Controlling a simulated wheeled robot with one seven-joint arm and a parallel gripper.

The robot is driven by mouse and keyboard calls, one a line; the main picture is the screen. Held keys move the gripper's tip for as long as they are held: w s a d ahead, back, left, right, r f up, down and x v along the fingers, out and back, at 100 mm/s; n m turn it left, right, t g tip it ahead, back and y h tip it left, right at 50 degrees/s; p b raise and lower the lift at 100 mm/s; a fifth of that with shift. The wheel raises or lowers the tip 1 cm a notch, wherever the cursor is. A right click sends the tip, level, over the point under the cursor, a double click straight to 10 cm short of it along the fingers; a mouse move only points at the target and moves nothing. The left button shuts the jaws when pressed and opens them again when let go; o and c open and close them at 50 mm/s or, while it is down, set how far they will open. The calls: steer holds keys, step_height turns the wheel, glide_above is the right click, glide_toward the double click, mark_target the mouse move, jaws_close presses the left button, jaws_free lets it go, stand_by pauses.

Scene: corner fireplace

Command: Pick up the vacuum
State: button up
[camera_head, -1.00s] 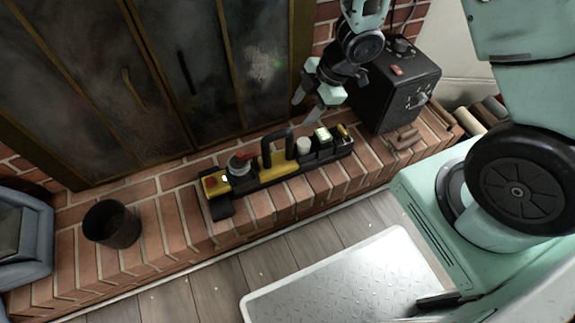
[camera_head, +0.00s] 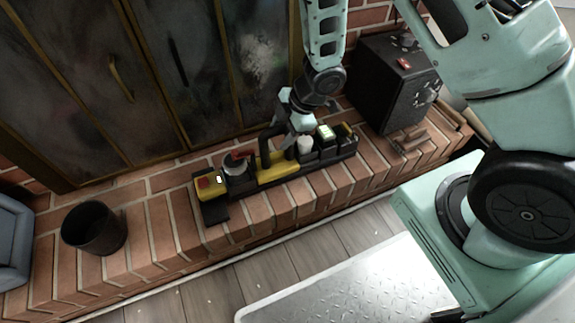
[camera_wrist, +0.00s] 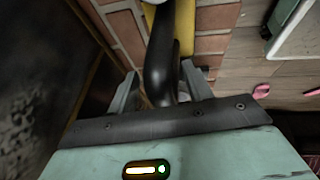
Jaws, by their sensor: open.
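The vacuum (camera_head: 280,170) is a long, low yellow-and-black device lying along the brick hearth, with a black upright loop handle (camera_head: 265,150). My gripper (camera_head: 283,140) is low over its middle, at the handle. In the wrist view the dark handle (camera_wrist: 160,75) runs between the two spread fingers of my gripper (camera_wrist: 159,82), one on each side. The gripper is open, and the wrist housing hides the lower part of the handle. I cannot tell whether either finger touches it.
The brick hearth (camera_head: 150,232) holds a dark round bin (camera_head: 94,228) at left and a black box (camera_head: 390,80) at right. Dark metal-framed doors (camera_head: 130,80) stand close behind the vacuum. Wooden floor (camera_head: 205,292) lies in front.

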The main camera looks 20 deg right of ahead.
steer(key=shift+a+f, duration=0.1)
steer(key=shift+f, duration=0.05)
jaws_close()
steer(key=shift+w, duration=0.1)
stand_by(1.3)
